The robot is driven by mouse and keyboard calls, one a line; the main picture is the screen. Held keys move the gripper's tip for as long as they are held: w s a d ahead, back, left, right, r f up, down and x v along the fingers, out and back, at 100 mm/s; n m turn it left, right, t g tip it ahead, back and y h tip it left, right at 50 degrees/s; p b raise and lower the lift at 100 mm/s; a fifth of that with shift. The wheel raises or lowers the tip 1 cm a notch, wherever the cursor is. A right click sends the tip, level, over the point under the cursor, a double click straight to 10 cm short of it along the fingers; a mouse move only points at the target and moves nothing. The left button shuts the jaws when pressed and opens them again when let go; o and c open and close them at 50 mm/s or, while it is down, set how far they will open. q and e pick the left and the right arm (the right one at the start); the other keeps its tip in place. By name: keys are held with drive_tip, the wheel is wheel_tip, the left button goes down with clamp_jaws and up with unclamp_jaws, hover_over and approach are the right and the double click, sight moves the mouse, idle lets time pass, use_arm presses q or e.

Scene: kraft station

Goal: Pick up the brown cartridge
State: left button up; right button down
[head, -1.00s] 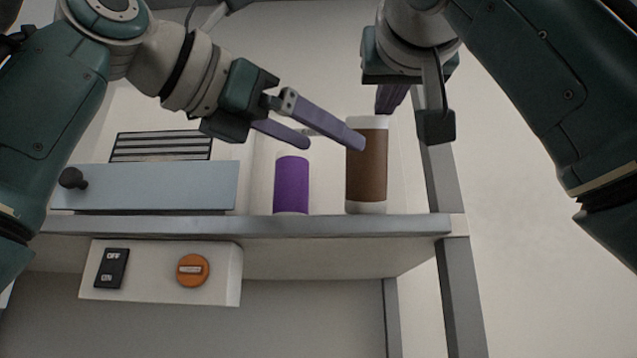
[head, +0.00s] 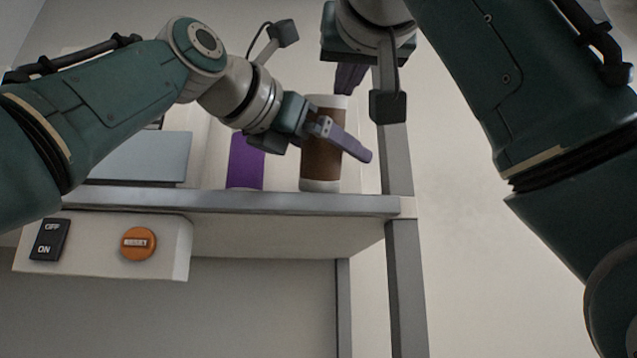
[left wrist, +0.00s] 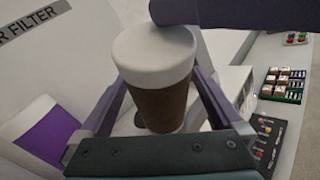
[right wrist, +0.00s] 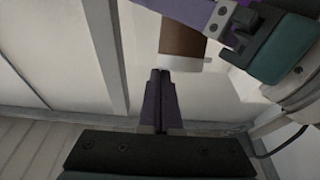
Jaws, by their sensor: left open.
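The brown cartridge (head: 322,158), with white ends, stands upright on the shelf near its right end. My left gripper (head: 345,146) is open around it, one finger in front and the other hidden behind it. In the left wrist view the cartridge (left wrist: 160,105) sits between the two spread fingers; contact cannot be told. My right gripper (head: 350,78) hangs just above the cartridge's top, at the right. In the right wrist view its fingers (right wrist: 159,100) are together and empty, close to the cartridge's white end (right wrist: 181,64).
A purple cartridge (head: 245,165) stands just left of the brown one. A grey-blue panel (head: 140,157) lies further left. The shelf edge (head: 250,202) carries a switch box (head: 95,243) with an orange knob. A grey post (head: 397,165) rises at the shelf's right end.

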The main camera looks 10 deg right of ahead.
use_arm(q)
drive_tip(key=shift+w+d, duration=0.35)
use_arm(e)
drive_tip(key=shift+w+f, duration=0.15)
drive_tip(key=shift+f, duration=0.05)
use_arm(q)
clamp_jaws()
drive_tip(key=shift+a+f, duration=0.1)
use_arm(e)
drive_tip(key=shift+r, duration=0.7)
drive_tip(key=v, duration=0.7)
drive_tip(key=shift+s, duration=0.35)
drive_tip(key=shift+f, duration=0.1)
